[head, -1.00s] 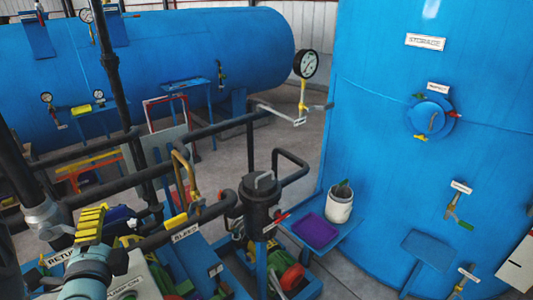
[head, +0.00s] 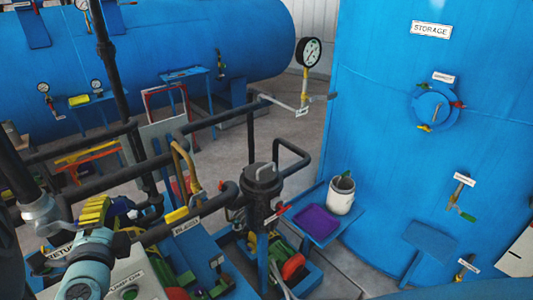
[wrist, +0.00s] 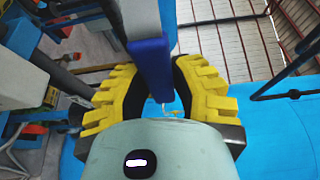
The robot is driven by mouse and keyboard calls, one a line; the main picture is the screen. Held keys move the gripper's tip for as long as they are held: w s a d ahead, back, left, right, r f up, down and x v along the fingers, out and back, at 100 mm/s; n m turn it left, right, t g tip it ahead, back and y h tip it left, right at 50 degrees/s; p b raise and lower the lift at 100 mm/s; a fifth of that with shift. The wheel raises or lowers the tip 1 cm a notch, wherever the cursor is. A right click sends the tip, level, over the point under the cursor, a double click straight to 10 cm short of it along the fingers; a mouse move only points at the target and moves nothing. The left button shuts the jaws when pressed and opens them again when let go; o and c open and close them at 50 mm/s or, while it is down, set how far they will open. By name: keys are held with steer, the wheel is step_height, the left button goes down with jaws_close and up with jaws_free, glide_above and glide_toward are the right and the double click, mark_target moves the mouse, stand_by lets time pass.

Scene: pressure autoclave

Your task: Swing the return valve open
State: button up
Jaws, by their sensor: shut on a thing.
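The return valve's dark blue lever (head: 122,206) is at the lower left of the head view, by the black pipework. A partly covered white RETURN label (head: 60,252) is below it. My gripper (head: 97,210), with yellow ridged fingers, is at the lever. In the wrist view the blue lever (wrist: 152,68) runs between the two fingers of my gripper (wrist: 160,92), which is shut on it. The fingers and my wrist hide part of the lever and the valve body.
Black pipes and a yellow lever (head: 183,165) with a BLEED label (head: 187,226) stand just right of my gripper. A black capped vessel (head: 261,190) is farther right. A grey box with a green button (head: 128,290) is below. The blue storage tank (head: 380,140) fills the right side.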

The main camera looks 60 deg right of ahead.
jaws_close()
